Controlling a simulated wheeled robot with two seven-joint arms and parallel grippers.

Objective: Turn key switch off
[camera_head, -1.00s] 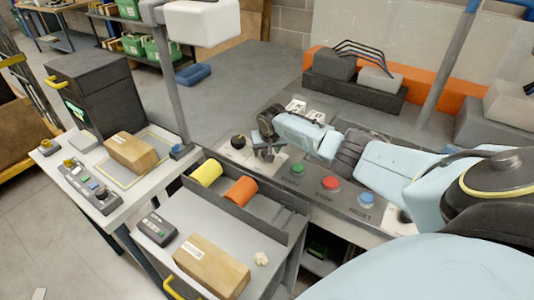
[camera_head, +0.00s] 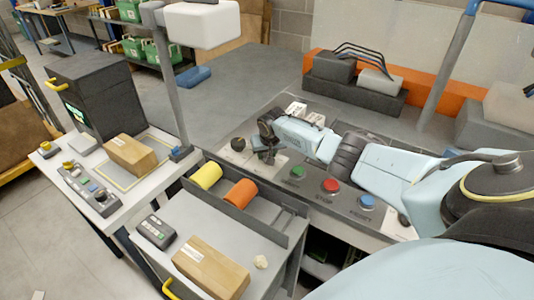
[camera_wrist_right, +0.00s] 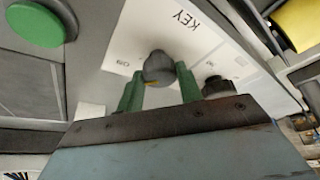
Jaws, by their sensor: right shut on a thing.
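My right gripper (camera_head: 268,158) reaches over the control panel from the right. In the right wrist view its two green fingers (camera_wrist_right: 160,90) are shut on a dark round key switch knob (camera_wrist_right: 157,67), which has a small yellow mark. The knob sits on a white plate (camera_wrist_right: 120,50) lettered KEY. In the head view the gripper hides this knob. My left gripper is not in view.
A second dark knob (camera_head: 238,143) stands just left of the gripper. Green (camera_head: 297,173), red (camera_head: 331,186) and blue (camera_head: 366,202) buttons line the panel's front. Yellow (camera_head: 206,176) and orange (camera_head: 241,192) rollers lie in front. A grey post (camera_head: 172,90) rises at left.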

